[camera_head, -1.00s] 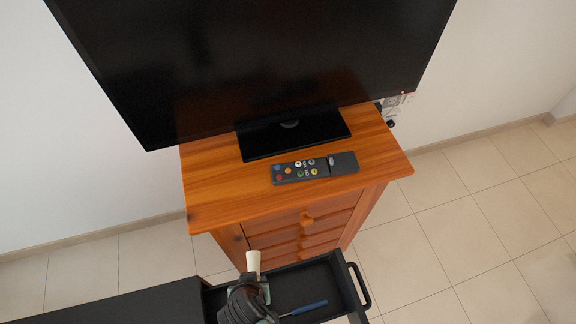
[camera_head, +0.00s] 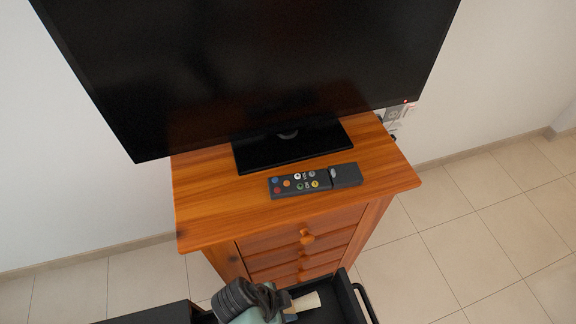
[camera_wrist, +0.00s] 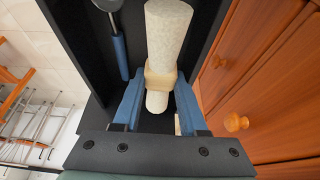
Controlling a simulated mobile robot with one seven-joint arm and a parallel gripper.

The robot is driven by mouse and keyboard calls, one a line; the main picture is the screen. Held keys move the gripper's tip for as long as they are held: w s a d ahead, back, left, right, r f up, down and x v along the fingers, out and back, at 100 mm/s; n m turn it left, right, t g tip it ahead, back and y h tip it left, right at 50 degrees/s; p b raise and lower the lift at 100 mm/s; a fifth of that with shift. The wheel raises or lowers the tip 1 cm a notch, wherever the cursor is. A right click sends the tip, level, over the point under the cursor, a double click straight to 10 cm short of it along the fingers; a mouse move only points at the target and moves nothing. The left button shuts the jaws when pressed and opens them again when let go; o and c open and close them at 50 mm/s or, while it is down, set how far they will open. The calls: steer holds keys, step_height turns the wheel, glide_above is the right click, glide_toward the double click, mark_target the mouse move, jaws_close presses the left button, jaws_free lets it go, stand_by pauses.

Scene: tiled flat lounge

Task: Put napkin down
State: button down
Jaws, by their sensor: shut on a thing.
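The napkin (camera_wrist: 168,35) is a cream-white roll with a tan ring (camera_wrist: 160,78) around it. It also shows in the head view (camera_head: 304,301), sticking out to the right from my gripper (camera_head: 284,300) over the black tray. In the wrist view, the blue fingers of my gripper (camera_wrist: 158,88) are shut around the ringed part of the roll. The black tray (camera_head: 346,288) is at the bottom of the head view, in front of the dresser. I cannot tell whether the napkin touches the tray floor.
A blue-handled tool (camera_wrist: 120,55) lies in the tray left of the napkin. An orange wooden dresser (camera_head: 200,205) with round knobs stands close by. It bears a television (camera_head: 250,80) and a dark remote (camera_head: 315,180). Tiled floor (camera_head: 480,245) is clear at right.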

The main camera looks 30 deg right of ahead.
mark_target(287, 311)
steer(key=shift+f+b, duration=0.45)
steer(key=shift+f, duration=2.1)
steer(key=shift+f, duration=0.1)
steer(key=c, duration=0.7)
jaws_free()
steer(key=shift+c, duration=0.2)
steer(key=p+v, duration=0.2)
steer(key=v, duration=1)
